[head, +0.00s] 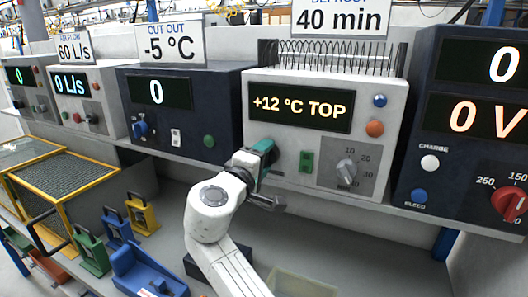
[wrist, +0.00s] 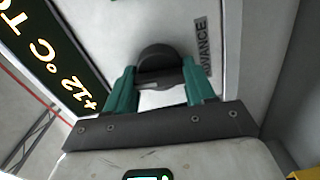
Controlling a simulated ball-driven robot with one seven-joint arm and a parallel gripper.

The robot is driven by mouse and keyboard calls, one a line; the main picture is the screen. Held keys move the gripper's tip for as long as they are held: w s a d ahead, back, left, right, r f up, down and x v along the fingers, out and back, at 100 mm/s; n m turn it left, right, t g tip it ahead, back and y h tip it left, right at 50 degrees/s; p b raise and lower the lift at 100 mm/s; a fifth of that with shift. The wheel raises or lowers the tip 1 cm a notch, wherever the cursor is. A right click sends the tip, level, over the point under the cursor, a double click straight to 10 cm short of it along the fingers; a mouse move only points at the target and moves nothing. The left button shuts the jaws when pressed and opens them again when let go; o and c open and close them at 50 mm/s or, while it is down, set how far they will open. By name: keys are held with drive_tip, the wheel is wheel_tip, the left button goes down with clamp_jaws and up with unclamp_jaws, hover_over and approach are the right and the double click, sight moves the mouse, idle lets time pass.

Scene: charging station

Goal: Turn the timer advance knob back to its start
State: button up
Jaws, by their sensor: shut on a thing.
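The timer advance knob (wrist: 158,62) is a dark round knob on the light panel, beside the label ADVANCE (wrist: 201,47) in the wrist view. My gripper (wrist: 161,88) has a green finger on each side of the knob and is shut on it. In the head view my gripper (head: 262,152) is at the lower left of the white defrost unit (head: 368,91), and it hides the knob there. The unit's display (head: 300,106) reads +12 °C TOP. The knob's angle is hard to read.
Right of my gripper are a green rocker switch (head: 306,161) and a grey dial (head: 346,172) on the same panel. Blue and orange buttons (head: 375,128) sit above. A dark unit (head: 470,120) with a red dial stands at right.

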drive_tip(key=shift+a+r+n+p, duration=0.2)
drive_tip(key=shift+r+n+p, duration=0.1)
drive_tip(key=shift+n, duration=0.3)
drive_tip(key=shift+f, duration=0.15)
drive_tip(key=o, duration=0.9)
drive_tip(key=shift+a, duration=0.15)
drive_tip(key=shift+c, duration=0.2)
drive_tip(key=shift+o, duration=0.9)
drive_tip(key=shift+f, duration=0.15)
drive_tip(key=b+v, duration=0.1)
drive_tip(key=v, duration=0.9)
drive_tip(key=shift+s+b, duration=0.4)
